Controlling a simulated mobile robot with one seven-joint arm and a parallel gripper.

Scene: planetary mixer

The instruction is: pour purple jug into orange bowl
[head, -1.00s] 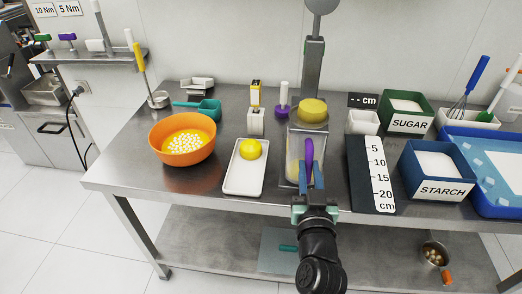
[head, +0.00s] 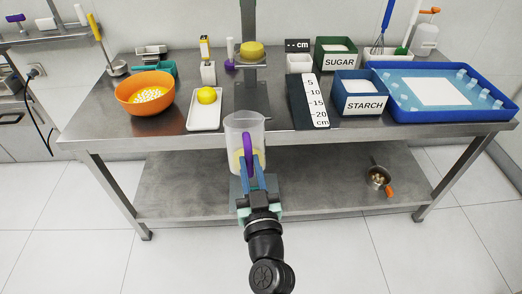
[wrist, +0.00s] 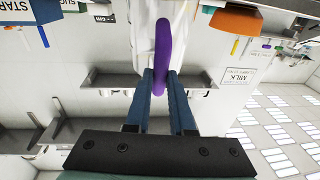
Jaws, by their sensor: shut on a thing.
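The jug (head: 244,130) is clear with a purple handle (head: 248,152) and holds something pale yellow low inside. My gripper (head: 250,178) is shut on the purple handle, which also shows between the blue fingers in the wrist view (wrist: 162,60). The jug looks upright, in front of the table's front edge in the head view. The orange bowl (head: 137,101) stands on the table to the left, with white pieces (head: 152,96) in it. The jug is apart from the bowl, to its right and nearer to me.
A white tray (head: 203,122) with a yellow ball (head: 207,96) lies between bowl and jug. A teal scoop (head: 163,69) is behind the bowl. A dark scale board (head: 298,108), the starch bin (head: 358,93) and a blue tray (head: 440,112) stand right. A small pot (head: 378,177) is on the lower shelf.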

